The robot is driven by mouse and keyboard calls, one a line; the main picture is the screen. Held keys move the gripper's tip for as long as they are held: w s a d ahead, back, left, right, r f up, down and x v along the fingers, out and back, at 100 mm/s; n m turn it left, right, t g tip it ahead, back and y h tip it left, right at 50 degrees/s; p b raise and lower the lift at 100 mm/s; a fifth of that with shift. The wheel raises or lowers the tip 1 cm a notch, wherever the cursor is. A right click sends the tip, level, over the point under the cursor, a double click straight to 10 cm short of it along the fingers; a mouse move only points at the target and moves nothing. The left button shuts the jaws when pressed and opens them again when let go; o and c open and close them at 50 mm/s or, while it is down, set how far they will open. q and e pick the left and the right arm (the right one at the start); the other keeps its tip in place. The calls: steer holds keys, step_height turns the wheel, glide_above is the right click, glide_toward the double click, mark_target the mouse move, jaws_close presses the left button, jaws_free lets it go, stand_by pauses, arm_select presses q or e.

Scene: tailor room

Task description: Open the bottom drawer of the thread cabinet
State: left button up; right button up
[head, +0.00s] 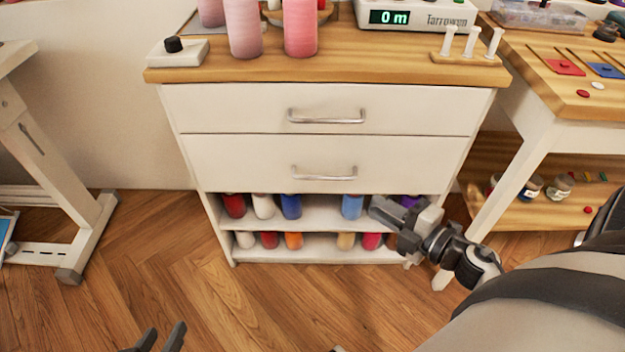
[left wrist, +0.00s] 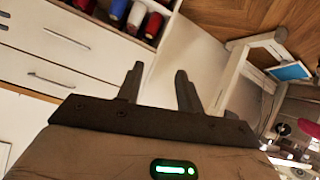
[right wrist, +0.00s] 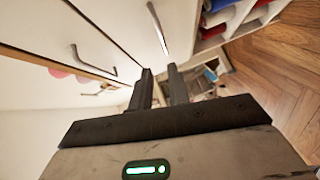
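The white thread cabinet (head: 188,200) has two closed drawers above open shelves. The bottom drawer (head: 230,160) has a silver bar handle (head: 325,173); the handle also shows in the left wrist view (left wrist: 66,38) and right wrist view (right wrist: 157,28). My right gripper (head: 378,209) is in front of the upper shelf's right part, below and right of that handle. In the right wrist view its fingers (right wrist: 163,75) are apart with a narrow empty gap, and the handle lies beyond the tips. My left gripper (head: 165,337) is low at the bottom edge, open and empty (left wrist: 158,80).
The top drawer (head: 230,105) is closed, with its own handle (head: 326,117). Several thread spools stand on the shelves. A wooden top (head: 400,68) carries pink spools and a scale (head: 417,15). A table (head: 555,95) stands close on the right. Floor before the cabinet is clear.

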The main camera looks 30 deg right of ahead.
mark_target(326, 178)
steer(key=x, duration=0.5)
steer(key=b+x, duration=0.1)
steer(key=x, duration=0.4)
steer(key=b+x, duration=0.1)
steer(key=x, duration=0.4)
steer(key=shift+w+a+f, duration=0.25)
steer(key=shift+w+f, duration=0.05)
arm_select(q)
steer(key=shift+w+d+r+t+h, duration=0.1)
steer(key=shift+d+r+t+h, duration=0.1)
steer(key=shift+r+t, duration=0.2)
steer(key=shift+w+d+r+t+h, duration=0.1)
steer(key=shift+d+r+t, duration=0.05)
steer(key=shift+r+t, duration=0.2)
arm_select(e)
jaws_close()
